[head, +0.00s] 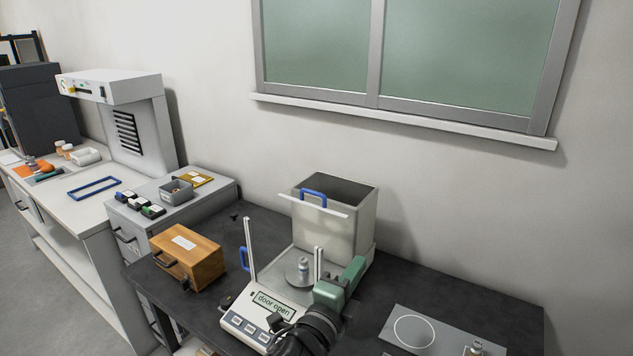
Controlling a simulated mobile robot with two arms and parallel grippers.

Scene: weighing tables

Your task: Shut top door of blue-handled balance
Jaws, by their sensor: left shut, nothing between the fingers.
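The blue-handled balance (270,294) stands on the dark table, and its display reads "door open". A blue handle (313,196) sits by a pale strip at the upper front of the grey rear housing, apparently the top door's; the clear panel itself is hard to make out. Another blue handle (244,258) is low on the balance's left side. A small metal weight (303,264) stands on the pan. My left gripper (357,267), green, is shut and empty at the balance's right side, below and right of the upper handle. Its fingertips are hard to make out. My right gripper is not in view.
A wooden box (187,256) stands left of the balance. A grey plate (443,332) with a circle and a small metal piece lies to the right. The window sill (400,120) projects from the wall behind. Dark tabletop is bare between balance and plate.

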